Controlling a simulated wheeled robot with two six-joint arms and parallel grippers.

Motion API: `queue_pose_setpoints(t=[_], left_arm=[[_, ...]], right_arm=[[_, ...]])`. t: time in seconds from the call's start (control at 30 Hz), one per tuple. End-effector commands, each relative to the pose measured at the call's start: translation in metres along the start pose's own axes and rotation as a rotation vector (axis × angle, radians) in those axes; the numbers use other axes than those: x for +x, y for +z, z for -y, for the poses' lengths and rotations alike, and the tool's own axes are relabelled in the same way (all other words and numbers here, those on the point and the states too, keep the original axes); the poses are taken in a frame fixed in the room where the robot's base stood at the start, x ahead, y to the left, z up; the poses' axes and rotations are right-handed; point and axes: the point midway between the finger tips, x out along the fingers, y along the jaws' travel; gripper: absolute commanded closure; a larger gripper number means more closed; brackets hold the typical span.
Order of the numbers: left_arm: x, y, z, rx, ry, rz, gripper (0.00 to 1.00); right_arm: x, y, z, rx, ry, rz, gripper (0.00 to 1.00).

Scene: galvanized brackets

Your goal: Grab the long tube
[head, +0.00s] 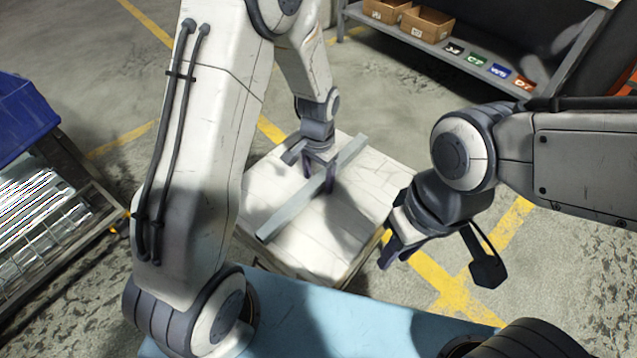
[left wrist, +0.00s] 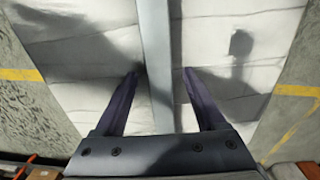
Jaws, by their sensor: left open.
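The long tube (head: 280,217) is a straight grey bar lying diagonally across a white-topped crate or low table (head: 372,180). My left gripper (head: 319,179) is over the middle of the tube, pointing down, with one finger on each side of it. In the left wrist view the tube (left wrist: 155,45) runs between the two spread fingers (left wrist: 160,75), with a gap on both sides. The gripper's contact height is hard to tell. My right gripper (head: 391,252) hangs right of the crate, apart from the tube; its finger gap is unclear.
A shelf (head: 455,52) with cardboard boxes (head: 425,22) and coloured labels stands at the back. A blue bin (head: 22,118) and a rack (head: 45,215) are at the left. Yellow lines (head: 455,290) mark the concrete floor. The crate top around the tube looks clear.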

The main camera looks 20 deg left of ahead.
Motion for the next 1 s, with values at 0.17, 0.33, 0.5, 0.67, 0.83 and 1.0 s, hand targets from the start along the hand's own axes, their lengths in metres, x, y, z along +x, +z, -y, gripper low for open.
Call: queue_pose_setpoints(t=[0.17, 0.33, 0.5, 0.67, 0.83, 1.0], left_arm=[[-0.0004, 0.0000, 0.0000, 0.000, 0.000, 0.000, 0.89], [-0.0005, 0.0000, 0.0000, 0.000, 0.000, 0.000, 1.00], [-0.0006, 0.0000, 0.0000, 0.000, 0.000, 0.000, 1.00], [-0.0007, -0.0001, 0.0000, 0.000, 0.000, 0.000, 1.00], [-0.0008, -0.0001, 0.0000, 0.000, 0.000, 0.000, 1.00], [-0.0009, -0.0002, 0.0001, 0.000, 0.000, 0.000, 1.00]], right_arm=[[-0.0002, 0.0000, 0.0000, 0.000, 0.000, 0.000, 0.70], [-0.0002, 0.0000, 0.0000, 0.000, 0.000, 0.000, 0.70], [-0.0002, 0.0000, 0.0000, 0.000, 0.000, 0.000, 0.70], [-0.0002, -0.0001, 0.0000, 0.000, 0.000, 0.000, 0.70], [-0.0003, 0.0000, 0.0000, 0.000, 0.000, 0.000, 0.70], [-0.0003, 0.0000, 0.0000, 0.000, 0.000, 0.000, 0.70]])
